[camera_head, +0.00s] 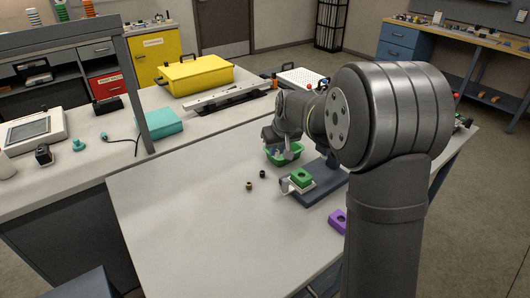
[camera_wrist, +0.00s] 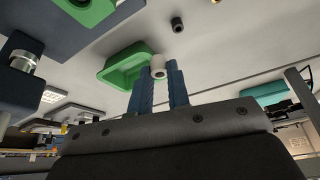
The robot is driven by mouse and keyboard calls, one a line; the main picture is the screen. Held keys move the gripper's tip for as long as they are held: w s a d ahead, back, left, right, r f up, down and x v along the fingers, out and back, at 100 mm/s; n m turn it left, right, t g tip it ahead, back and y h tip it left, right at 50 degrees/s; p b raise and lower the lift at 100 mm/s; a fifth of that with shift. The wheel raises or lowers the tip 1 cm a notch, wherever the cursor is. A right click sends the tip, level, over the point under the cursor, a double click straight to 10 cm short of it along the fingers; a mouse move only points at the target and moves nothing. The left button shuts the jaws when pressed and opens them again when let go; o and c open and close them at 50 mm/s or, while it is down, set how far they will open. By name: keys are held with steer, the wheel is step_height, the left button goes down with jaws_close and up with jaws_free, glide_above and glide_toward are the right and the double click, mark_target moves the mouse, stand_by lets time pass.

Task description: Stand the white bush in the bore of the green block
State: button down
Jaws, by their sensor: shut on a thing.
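My gripper (camera_wrist: 160,80) is shut on the white bush (camera_wrist: 158,67), a short white cylinder with a hole in its end, held between the blue fingertips. In the head view my gripper (camera_head: 284,153) is above the green tray, and the bush cannot be made out there. The green block (camera_head: 301,177) with a round bore sits on a dark grey fixture (camera_head: 322,186), to the right of and nearer than my gripper. It shows partly in the wrist view (camera_wrist: 92,12), at the top edge, apart from the bush. Its bore looks empty in the head view.
The green tray (camera_head: 271,157) lies beside the fixture. A black bush (camera_head: 262,174) and a brass-coloured bush (camera_head: 249,185) stand left of the fixture. A purple block (camera_head: 337,219) lies nearer, partly hidden by my arm. The table's left and front are clear.

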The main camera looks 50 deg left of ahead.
mark_target(301, 178)
steer(key=w+d+m, duration=0.1)
steer(key=d, duration=0.1)
steer(key=w+d+r+m+t, duration=0.1)
steer(key=d+m, duration=0.1)
steer(key=d, duration=0.1)
steer(key=w+d+m+h, duration=0.1)
steer(key=d+m, duration=0.1)
steer(key=d, duration=0.1)
steer(key=shift+w+d+r+t, duration=0.15)
steer(key=shift+w+t, duration=0.1)
steer(key=shift+t, duration=0.15)
steer(key=shift+f+m, duration=0.3)
steer(key=shift+f, duration=1.85)
steer(key=shift+f, duration=0.65)
steer(key=c, duration=0.8)
jaws_free()
steer(key=shift+c, duration=0.2)
steer(key=shift+r, duration=2.55)
